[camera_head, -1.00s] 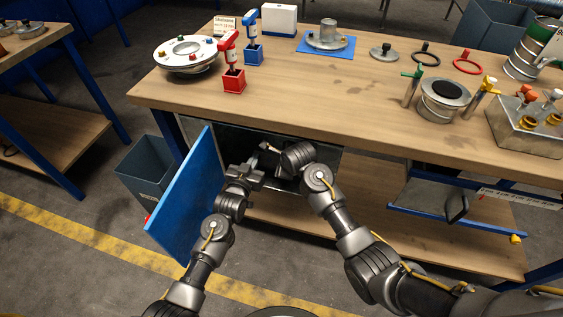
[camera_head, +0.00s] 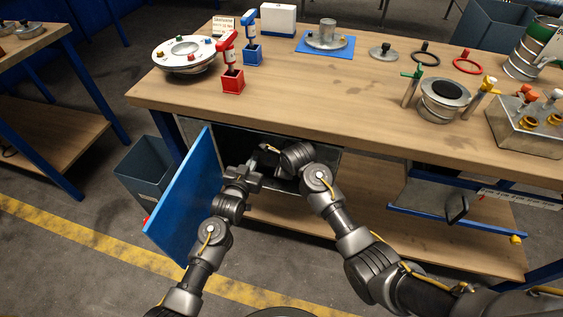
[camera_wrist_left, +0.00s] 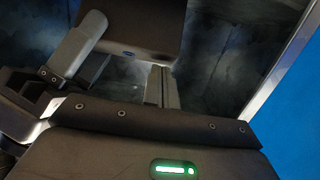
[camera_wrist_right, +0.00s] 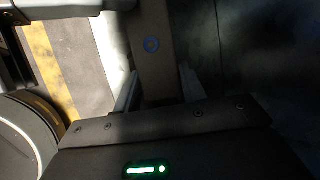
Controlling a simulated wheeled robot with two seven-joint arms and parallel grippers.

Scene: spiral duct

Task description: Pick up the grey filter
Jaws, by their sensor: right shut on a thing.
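My left gripper (camera_head: 262,152) and my right gripper (camera_head: 278,152) are close together at the open front of the cabinet under the bench. In the right wrist view a dark grey block with a blue ring (camera_wrist_right: 153,45) sits between the fingers of the right gripper (camera_wrist_right: 158,90). It looks like the grey filter, but its full shape is hidden. In the left wrist view a dark block with a blue mark (camera_wrist_left: 130,40) is in front of the left gripper (camera_wrist_left: 163,87), whose fingers appear together. I cannot tell whether they touch it.
The blue cabinet door (camera_head: 185,205) stands open at the left. The cabinet inside is dark. The workbench top (camera_head: 310,95) above the hands carries a round flange (camera_head: 187,55), red and blue holders, and several fittings. A grey bin (camera_head: 147,172) stands on the floor left of the door.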

